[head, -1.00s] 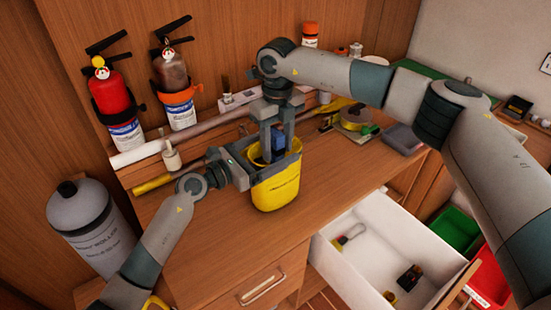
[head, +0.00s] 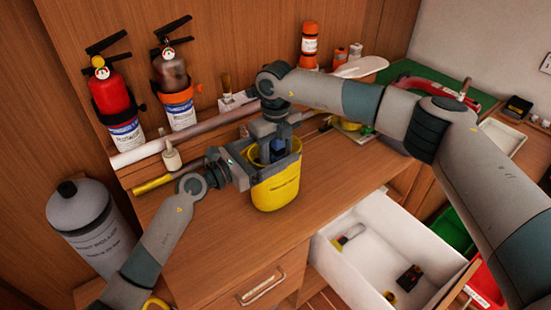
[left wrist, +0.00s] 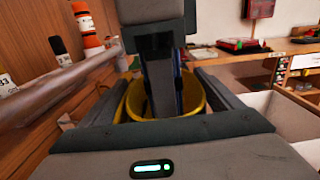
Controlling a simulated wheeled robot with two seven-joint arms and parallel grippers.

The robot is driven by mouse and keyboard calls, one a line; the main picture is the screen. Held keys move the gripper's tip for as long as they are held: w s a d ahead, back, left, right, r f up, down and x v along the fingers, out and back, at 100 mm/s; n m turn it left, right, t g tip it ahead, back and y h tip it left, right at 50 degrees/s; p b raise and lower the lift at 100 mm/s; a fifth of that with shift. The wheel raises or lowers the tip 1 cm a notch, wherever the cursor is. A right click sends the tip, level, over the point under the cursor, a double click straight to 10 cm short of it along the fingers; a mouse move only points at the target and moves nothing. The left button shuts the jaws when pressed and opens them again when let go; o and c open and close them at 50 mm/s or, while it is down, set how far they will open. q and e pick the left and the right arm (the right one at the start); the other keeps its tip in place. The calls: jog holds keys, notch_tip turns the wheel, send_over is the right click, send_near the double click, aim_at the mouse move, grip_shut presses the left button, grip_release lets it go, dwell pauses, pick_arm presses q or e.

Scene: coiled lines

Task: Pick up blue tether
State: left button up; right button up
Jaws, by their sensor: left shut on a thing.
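A yellow bucket-like container (head: 277,192) stands on the wooden desk. My left gripper (head: 270,166) is shut on it, with its fingers along the two sides near the rim. The container's yellow rim (left wrist: 193,97) also shows between those fingers in the left wrist view. A small blue piece, likely the blue tether (head: 278,148), shows at the container's mouth; the rest is hidden inside. My right gripper (head: 272,148) points straight down into the mouth, right at the blue piece. Its fingertips are hidden by the container, so I cannot tell whether it grips anything.
An open white drawer (head: 362,262) juts out at the front right. Two fire extinguishers (head: 117,105) hang on the left wall. A long pale tube (head: 185,134) lies along the desk's back. An orange bottle (head: 309,45) stands behind my right arm. The desk's front is clear.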

pick_arm(q)
jog(key=shift+f, duration=0.15)
pick_arm(e)
grip_shut()
jog(key=shift+r, duration=0.15)
notch_tip(320, 180, up, 10)
jog(key=shift+f, duration=0.1)
dwell(0.6)
pick_arm(q)
jog(key=o, duration=1.2)
